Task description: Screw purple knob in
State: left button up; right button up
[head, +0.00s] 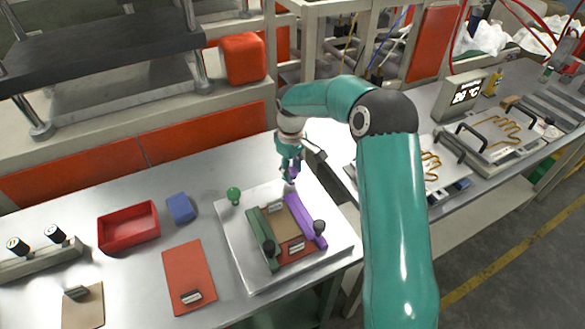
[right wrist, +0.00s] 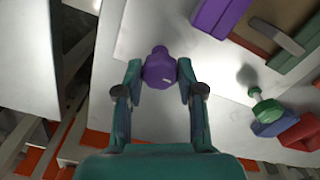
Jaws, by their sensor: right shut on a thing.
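My right gripper (head: 289,172) is shut on the purple knob (head: 294,170), near the far right corner of the pale plate (head: 235,250). In the right wrist view the purple knob (right wrist: 160,68) sits between the two fingertips of that gripper (right wrist: 158,78). The gap between knob and plate is hard to judge. The fixture on the plate has a purple bar (head: 303,215) on its right and a green bar (head: 260,235) on its left. The purple bar's corner (right wrist: 218,14) also shows in the right wrist view, apart from the knob. My left gripper is not in view.
A green knob (head: 234,195) stands at the plate's far left corner. A blue block (head: 181,208), a red tray (head: 128,240) and a red board (head: 188,265) lie to the left.

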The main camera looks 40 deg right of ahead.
jog(key=shift+m+b, duration=0.3)
jog(key=shift+m, duration=0.2)
jog(key=m+b, duration=0.1)
jog(key=m, duration=0.1)
jog(key=shift+f+m, duration=0.1)
jog(key=shift+m, duration=0.3)
jog(key=m+b, duration=0.2)
jog(key=m, duration=0.2)
jog(key=m+b, duration=0.1)
jog(key=m, duration=0.5)
jog(key=m+b, duration=0.1)
jog(key=m, duration=0.3)
jog(key=shift+r, duration=0.2)
jog(key=o, duration=1.2)
jog(key=shift+f, duration=0.1)
jog(key=shift+c, duration=0.2)
